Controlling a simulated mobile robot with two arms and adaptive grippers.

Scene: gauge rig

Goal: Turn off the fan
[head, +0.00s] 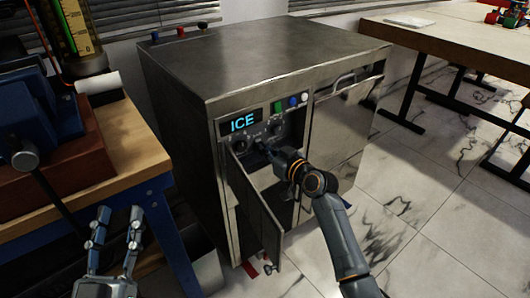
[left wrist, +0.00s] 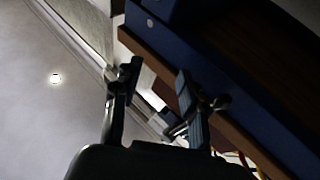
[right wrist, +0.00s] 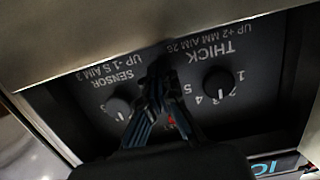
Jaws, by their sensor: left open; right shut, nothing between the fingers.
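No fan can be made out in any view. A steel ice machine (head: 270,60) stands in the middle of the head view, with a lit "ICE" display (head: 240,122). Its control recess holds a THICK knob (right wrist: 218,86) and a SENSOR knob (right wrist: 118,107), which show upside down in the right wrist view. My right gripper (head: 262,147) is shut and empty at this recess; it also shows in the right wrist view (right wrist: 160,75), its tips between the two knobs. Something small and red (right wrist: 171,122) shows by its fingers. My left gripper (head: 115,222) is open and empty, low at the left.
A small door (head: 255,205) hangs open below the panel. Green (head: 278,107), blue (head: 292,102) and white (head: 304,97) buttons sit beside the display. A wooden workbench (head: 130,140) flanks my left gripper. Marble floor (head: 420,190) is clear at right.

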